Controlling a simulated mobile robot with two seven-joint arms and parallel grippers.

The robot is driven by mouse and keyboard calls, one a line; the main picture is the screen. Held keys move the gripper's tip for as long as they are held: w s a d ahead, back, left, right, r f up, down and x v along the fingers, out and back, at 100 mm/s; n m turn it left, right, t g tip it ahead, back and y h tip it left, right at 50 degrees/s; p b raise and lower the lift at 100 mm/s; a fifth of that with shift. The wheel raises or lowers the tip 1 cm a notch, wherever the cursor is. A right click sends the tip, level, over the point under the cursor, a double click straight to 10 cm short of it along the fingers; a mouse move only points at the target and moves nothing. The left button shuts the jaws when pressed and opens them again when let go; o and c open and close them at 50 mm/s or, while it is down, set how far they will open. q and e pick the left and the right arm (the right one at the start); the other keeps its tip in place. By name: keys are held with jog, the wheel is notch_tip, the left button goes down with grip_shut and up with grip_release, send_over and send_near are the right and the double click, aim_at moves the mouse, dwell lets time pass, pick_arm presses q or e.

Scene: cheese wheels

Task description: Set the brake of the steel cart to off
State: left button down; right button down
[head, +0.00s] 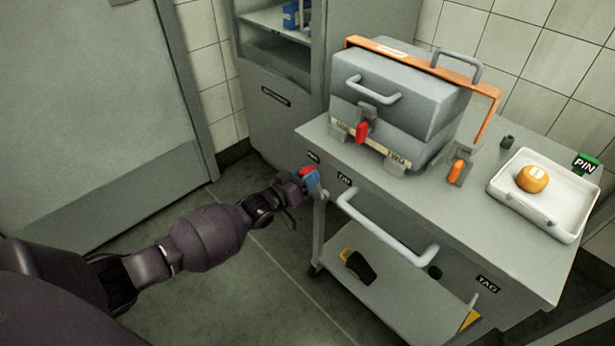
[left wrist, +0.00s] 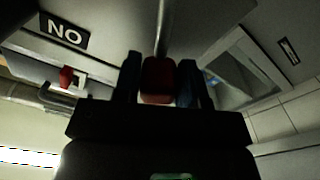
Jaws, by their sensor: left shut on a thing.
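The steel cart (head: 425,205) stands at the right in the head view. My left gripper (head: 309,179) is at its near left corner, just below the top edge. It is shut on a red knob, which shows between the two fingers in the left wrist view (left wrist: 157,80). In the head view only a little red shows beside the blue fingertip. I take the knob for the brake's handle. A dark label in the left wrist view (left wrist: 64,34) reads NO, perhaps ON upside down. The brake's setting cannot be told. My right gripper is not in view.
A grey case (head: 400,95) with a red latch (head: 362,132) and an orange strap stands on the cart. A white tray (head: 505,185) holds an orange cheese wheel (head: 532,178). A push handle (head: 385,235) juts from the cart's front. The floor (head: 235,270) at left is clear.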

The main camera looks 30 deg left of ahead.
pick_arm(q)
jog(key=shift+s+a+f, duration=0.1)
jog(key=shift+a+f, duration=0.15)
jog(key=shift+a, duration=0.05)
jog(key=c, duration=0.7)
grip_release()
jog(key=shift+a, duration=0.1)
jog(key=shift+d, duration=0.2)
jog(key=shift+r, duration=0.1)
jog(key=shift+s+a, duration=0.15)
jog(key=shift+s, duration=0.2)
jog(key=p+v, duration=0.2)
jog(key=v, duration=0.8)
